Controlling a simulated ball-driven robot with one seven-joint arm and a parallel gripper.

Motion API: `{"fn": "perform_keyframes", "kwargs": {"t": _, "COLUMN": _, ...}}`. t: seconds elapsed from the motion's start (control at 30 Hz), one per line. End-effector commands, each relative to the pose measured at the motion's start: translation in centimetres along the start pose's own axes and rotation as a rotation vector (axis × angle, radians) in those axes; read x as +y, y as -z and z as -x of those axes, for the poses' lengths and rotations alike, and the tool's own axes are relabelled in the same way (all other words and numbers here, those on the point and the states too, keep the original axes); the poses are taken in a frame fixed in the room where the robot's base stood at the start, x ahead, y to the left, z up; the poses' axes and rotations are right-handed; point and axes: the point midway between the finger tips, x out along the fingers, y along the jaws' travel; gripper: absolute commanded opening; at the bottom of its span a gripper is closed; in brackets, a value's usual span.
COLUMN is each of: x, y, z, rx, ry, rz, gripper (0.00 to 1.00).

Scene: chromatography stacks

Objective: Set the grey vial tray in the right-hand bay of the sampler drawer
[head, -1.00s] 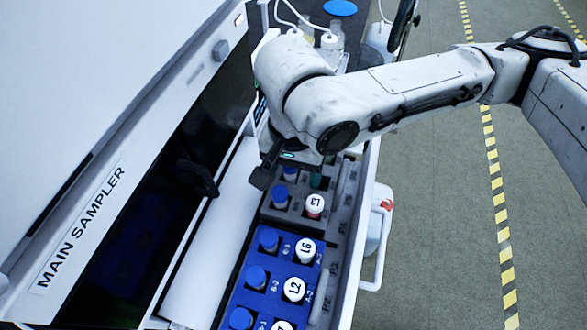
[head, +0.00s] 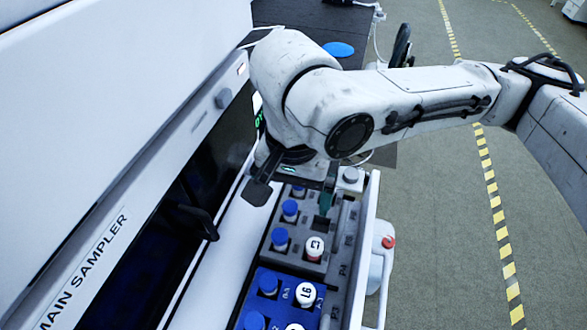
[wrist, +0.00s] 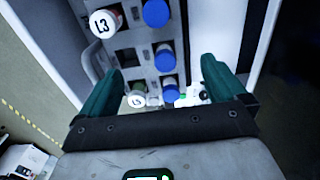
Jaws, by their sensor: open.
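The grey vial tray (head: 298,258) sits in the drawer (head: 366,240), directly beyond the blue tray. It holds several blue-capped vials and a white-capped vial marked L3 (head: 315,247). My gripper (head: 291,199) is open over the far part of the tray, with one finger to each side in the picture. Its green fingers spread apart in the wrist view (wrist: 163,70), with nothing clamped between them. Whether they touch the tray cannot be told.
A blue tray (head: 287,298) with blue- and white-capped vials fills the near part of the drawer. The white MAIN SAMPLER cabinet (head: 120,170) stands close on the left. A dark bench with a blue disc (head: 339,49) is beyond. Open floor (head: 430,230) lies right.

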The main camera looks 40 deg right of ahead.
Motion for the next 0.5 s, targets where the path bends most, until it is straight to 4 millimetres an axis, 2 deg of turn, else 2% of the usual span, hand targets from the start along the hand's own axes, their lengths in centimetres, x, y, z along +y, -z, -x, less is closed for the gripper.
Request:
{"fn": "perform_keyframes", "kwargs": {"t": 0.03, "x": 0.0, "y": 0.0, "z": 1.2, "rx": 0.003, "ry": 0.002, "rz": 0.001, "gripper": 0.98}}
{"fn": "perform_keyframes", "kwargs": {"t": 0.2, "x": -0.1, "y": 0.0, "z": 4.0, "rx": 0.003, "ry": 0.002, "rz": 0.002, "gripper": 0.98}}
{"fn": "perform_keyframes", "kwargs": {"t": 0.33, "x": 0.0, "y": 0.0, "z": 5.2, "rx": 0.001, "ry": 0.0, "rz": 0.001, "gripper": 0.98}}
{"fn": "perform_keyframes", "kwargs": {"t": 0.5, "x": 0.0, "y": 0.0, "z": 5.8, "rx": 0.001, "ry": -0.001, "rz": 0.001, "gripper": 0.98}}
